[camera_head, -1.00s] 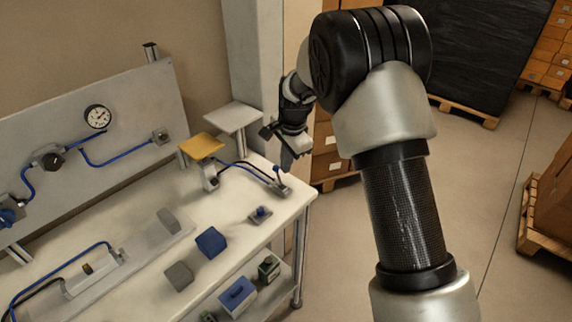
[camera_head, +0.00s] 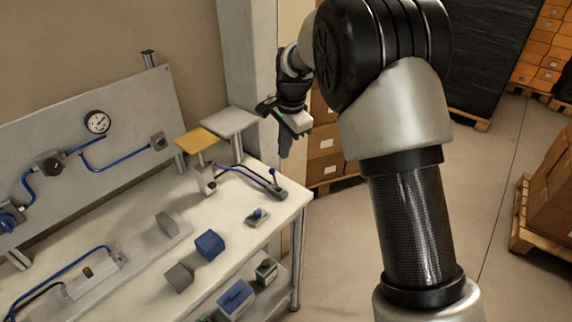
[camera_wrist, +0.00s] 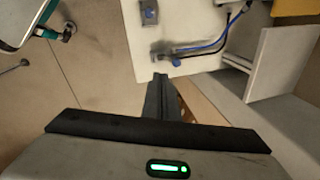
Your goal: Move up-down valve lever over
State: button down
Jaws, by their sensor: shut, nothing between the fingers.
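The valve with its lever (camera_head: 272,175) sits at the right back corner of the white workbench, with blue and dark hoses running to it. My gripper (camera_head: 284,155) is shut and empty, fingers pointing down, above and just right of the lever in the head view. In the wrist view, the fingertips (camera_wrist: 160,76) appear just short of the knob, apart from it.
A second small blue-knobbed device (camera_head: 258,215) lies nearer the front edge. A yellow pad (camera_head: 197,140) and a grey plate (camera_head: 229,122) stand on posts behind. Blue and grey blocks lie left. Open floor is right of the bench.

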jog(key=shift+a+r, duration=0.2)
jog(key=shift+r, duration=0.8)
jog(key=shift+a+r, duration=0.2)
jog(key=shift+r, duration=0.75)
jog(key=s+d+r+n+t, duration=0.2)
jog(key=s+d+r+n, duration=0.3)
jog(key=s+d+r, duration=0.8)
jog(key=s+d+f+n, duration=0.1)
jog(key=s+d+n, duration=0.1)
jog(key=s, duration=0.8)
jog(key=s+d+f+n+t+h, duration=0.1)
jog(key=s+d+n, duration=0.2)
jog(key=s, duration=0.7)
jog(key=shift+s+d+f+t, duration=0.3)
jog(key=shift+s+d, duration=0.05)
jog(key=shift+d, duration=0.05)
